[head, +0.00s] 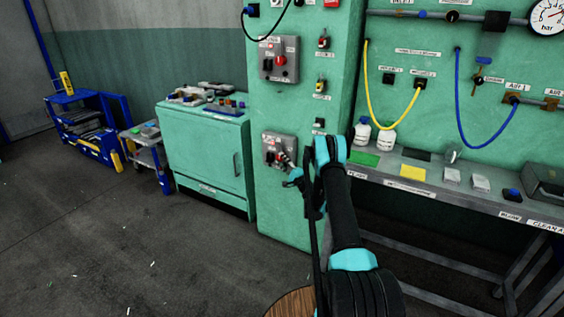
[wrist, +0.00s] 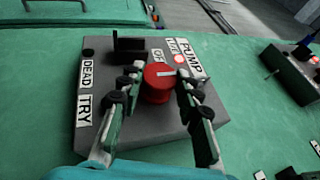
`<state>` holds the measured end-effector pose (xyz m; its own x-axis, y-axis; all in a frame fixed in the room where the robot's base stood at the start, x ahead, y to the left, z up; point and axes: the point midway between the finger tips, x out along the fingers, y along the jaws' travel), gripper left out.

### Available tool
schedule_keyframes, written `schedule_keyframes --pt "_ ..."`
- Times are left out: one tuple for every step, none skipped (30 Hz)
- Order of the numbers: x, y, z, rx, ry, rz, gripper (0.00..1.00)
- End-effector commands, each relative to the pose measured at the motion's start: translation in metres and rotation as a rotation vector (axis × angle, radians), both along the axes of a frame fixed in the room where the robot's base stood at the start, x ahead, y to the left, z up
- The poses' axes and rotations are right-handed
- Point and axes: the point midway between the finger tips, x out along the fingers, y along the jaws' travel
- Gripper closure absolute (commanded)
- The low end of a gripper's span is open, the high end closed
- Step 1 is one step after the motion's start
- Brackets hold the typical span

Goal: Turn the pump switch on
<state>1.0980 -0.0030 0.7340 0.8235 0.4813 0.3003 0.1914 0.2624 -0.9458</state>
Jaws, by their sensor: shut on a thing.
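The pump switch is a red round knob (wrist: 157,88) with a pale mark on its face, on a grey box (wrist: 160,128) labelled PUMP, OFF, DEAD and TRY. A small red lamp (wrist: 180,58) sits beside the PUMP label. My gripper (wrist: 159,77) is shut on the knob, one finger on each side of it in the wrist view. In the head view my gripper (head: 289,167) reaches the lower grey box (head: 272,150) on the green pillar. The knob there is hidden by my gripper.
Another grey box with a red knob (head: 281,61) is higher on the green pillar (head: 285,215). A green cabinet (head: 205,160) stands to the left. A grey bench (head: 455,207) with bottles and small items is at the right. Floor at the left is open.

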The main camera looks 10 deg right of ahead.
Motion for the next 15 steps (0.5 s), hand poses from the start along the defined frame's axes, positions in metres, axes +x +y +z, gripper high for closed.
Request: schedule_keyframes --pt "0.0036 0.0009 0.0022 0.004 0.003 -0.002 1.00" --pt "0.0036 0.0009 0.0022 0.004 0.002 -0.001 1.00" --pt "0.0037 0.0011 0.0022 0.004 0.002 -0.001 1.00" --pt "0.0036 0.0011 0.0022 0.004 0.002 -0.001 1.00" --pt "0.0036 0.0011 0.0023 0.004 0.002 -0.001 1.00" --pt "0.0036 0.0013 0.0024 0.004 0.002 -0.001 0.63" --pt "0.0034 0.0014 0.0023 0.004 0.002 -0.001 0.59" --pt "0.0033 0.0013 0.0023 0.003 0.002 0.000 0.56" --pt "0.0030 0.0012 0.0021 0.003 0.002 0.000 0.51" --pt "0.0028 0.0011 0.0019 0.003 0.002 0.000 0.47" --pt "0.0026 0.0010 0.0019 0.001 0.002 0.000 0.46" --pt "0.0023 0.0010 0.0017 0.001 0.002 0.000 0.46" --pt "0.0022 0.0009 0.0016 0.001 0.002 0.001 0.46" --pt "0.0021 0.0009 0.0015 0.001 0.002 0.001 0.46" --pt "0.0019 0.0008 0.0015 0.000 0.001 0.000 0.46"
